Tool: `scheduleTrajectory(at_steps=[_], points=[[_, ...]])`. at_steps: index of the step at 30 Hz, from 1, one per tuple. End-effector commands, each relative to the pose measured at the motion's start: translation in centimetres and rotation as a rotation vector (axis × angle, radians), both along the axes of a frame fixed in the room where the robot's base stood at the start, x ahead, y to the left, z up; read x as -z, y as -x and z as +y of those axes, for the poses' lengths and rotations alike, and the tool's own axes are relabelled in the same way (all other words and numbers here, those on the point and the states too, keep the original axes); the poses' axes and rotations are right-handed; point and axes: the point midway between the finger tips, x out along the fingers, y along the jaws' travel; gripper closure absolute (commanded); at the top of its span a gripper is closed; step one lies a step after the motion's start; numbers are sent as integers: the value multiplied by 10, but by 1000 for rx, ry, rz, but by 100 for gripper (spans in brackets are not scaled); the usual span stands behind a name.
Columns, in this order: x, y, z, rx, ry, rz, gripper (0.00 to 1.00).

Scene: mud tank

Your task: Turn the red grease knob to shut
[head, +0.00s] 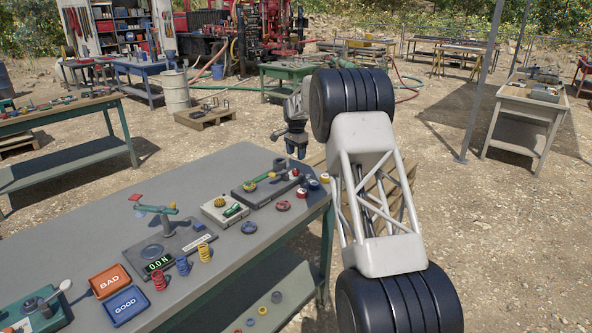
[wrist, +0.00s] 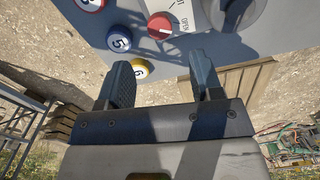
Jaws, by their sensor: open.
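The red knob (wrist: 160,25) shows at the top of the wrist view, with a white mark on its face, beside a pale plate lettered "OPEN" (wrist: 184,40). The mark seems to lie on the side towards that word. In the head view the small red knob (head: 294,173) is at the end of a dark block near the bench's right corner. My gripper (wrist: 160,62) is open, its two fingers apart with nothing held between them. In the head view my gripper (head: 297,150) hangs above the bench corner, near the knob and not touching it.
Numbered balls lie close by: a blue one (wrist: 118,39) and a yellow one (wrist: 138,68).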

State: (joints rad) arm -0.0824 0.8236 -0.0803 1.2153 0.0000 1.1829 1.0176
Motion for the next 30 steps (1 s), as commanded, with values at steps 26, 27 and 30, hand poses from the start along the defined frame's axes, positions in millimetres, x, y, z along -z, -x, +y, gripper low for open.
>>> scheduleTrajectory(at_steps=[26, 27, 30], points=[[74, 0, 0, 0, 1, -2, 40], [75, 0, 0, 0, 1, -2, 40], [77, 0, 0, 0, 1, -2, 40]])
